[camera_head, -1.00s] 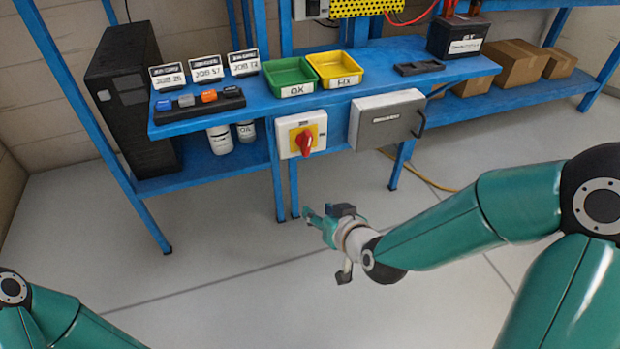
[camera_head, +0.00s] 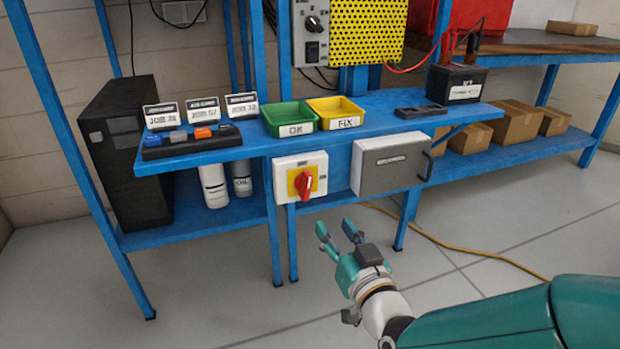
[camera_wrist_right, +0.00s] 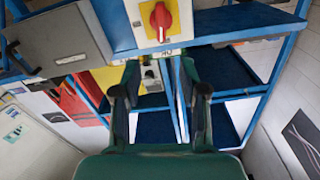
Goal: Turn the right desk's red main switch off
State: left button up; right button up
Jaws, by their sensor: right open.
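The red main switch (camera_head: 304,184) is a red knob on a yellow plate, on a white box (camera_head: 285,165) fixed under the front edge of the blue desk (camera_head: 250,150). Its handle stands nearly upright, slightly tilted. My right gripper (camera_head: 338,230) is open and empty, below and a little right of the switch box, apart from it. In the right wrist view the red knob (camera_wrist_right: 161,20) shows at the top centre, beyond the open fingers (camera_wrist_right: 156,85). My left gripper is not in view.
A grey box with a handle (camera_head: 390,165) hangs right of the switch. Green (camera_head: 290,117) and yellow (camera_head: 336,110) trays, job cards and a black battery (camera_head: 457,82) stand on the desk. Blue legs flank the space below. A yellow cable (camera_head: 480,255) lies on the floor.

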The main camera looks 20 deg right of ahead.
aim_at(308, 187)
jog(key=w, duration=1.3)
jog(key=shift+w+a+f+b, duration=0.1)
jog(key=shift+w+a+b, duration=0.15)
jog(key=shift+b, duration=0.05)
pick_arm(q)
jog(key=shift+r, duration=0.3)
pick_arm(e)
jog(key=shift+w, duration=0.65)
jog(key=shift+c, duration=0.2)
grip_shut()
